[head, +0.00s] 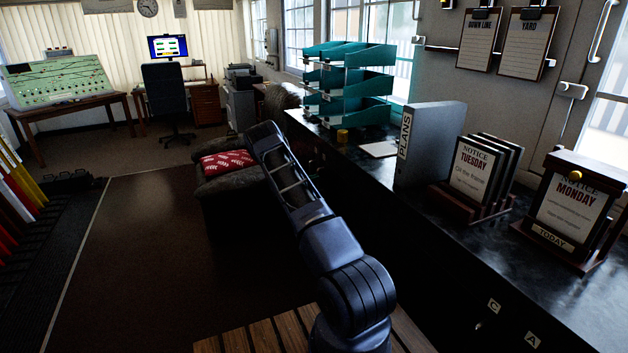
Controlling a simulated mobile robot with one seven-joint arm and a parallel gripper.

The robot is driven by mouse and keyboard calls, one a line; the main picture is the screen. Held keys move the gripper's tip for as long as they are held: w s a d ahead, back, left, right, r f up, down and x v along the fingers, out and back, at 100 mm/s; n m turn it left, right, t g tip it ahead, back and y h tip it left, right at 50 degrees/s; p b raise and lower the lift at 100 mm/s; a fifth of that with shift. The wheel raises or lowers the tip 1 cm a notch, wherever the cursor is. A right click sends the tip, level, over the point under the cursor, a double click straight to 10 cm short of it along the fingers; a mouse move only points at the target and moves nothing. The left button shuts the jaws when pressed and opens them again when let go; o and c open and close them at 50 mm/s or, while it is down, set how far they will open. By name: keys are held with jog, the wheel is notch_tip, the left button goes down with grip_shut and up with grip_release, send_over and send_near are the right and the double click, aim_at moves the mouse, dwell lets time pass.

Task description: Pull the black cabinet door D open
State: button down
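The black cabinet (425,255) runs under the dark counter on the right, its front in deep shadow. Small square labels C (494,305) and A (533,340) show on its near part at the lower right. I cannot make out a label D or the edges of that door. My arm rises from the bottom middle and leans away to the upper left, in front of part of the cabinet. My gripper cannot be seen, so its state and its distance to the door are hidden.
A grey armchair (232,200) with a red cushion (227,161) stands left of my arm. The counter top (478,243) bears a PLANS binder (430,145), notice stands and teal trays (345,83). Brown floor (150,235) left of the armchair is clear. Colored levers (18,195) stand at the far left.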

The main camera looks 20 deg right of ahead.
jog(key=s+a+n+t+y, duration=0.4)
jog(key=s+a, duration=0.3)
jog(key=a, duration=0.7)
jog(key=s+a+n+t+y, duration=0.25)
jog(key=s+a+t, duration=0.35)
jog(key=a, duration=0.8)
jog(key=s+a, duration=0.4)
jog(key=s, duration=0.5)
jog(key=s+a+n+t, duration=0.1)
jog(key=s+a, duration=0.4)
jog(key=s, duration=0.5)
jog(key=s+a+n+y, duration=0.1)
jog(key=s+a, duration=0.4)
jog(key=s, duration=0.5)
jog(key=shift+s+t, duration=0.15)
jog(key=shift+t, duration=0.15)
jog(key=shift+n, duration=0.25)
jog(key=c, duration=1.5)
grip_release()
jog(key=shift+d, duration=0.1)
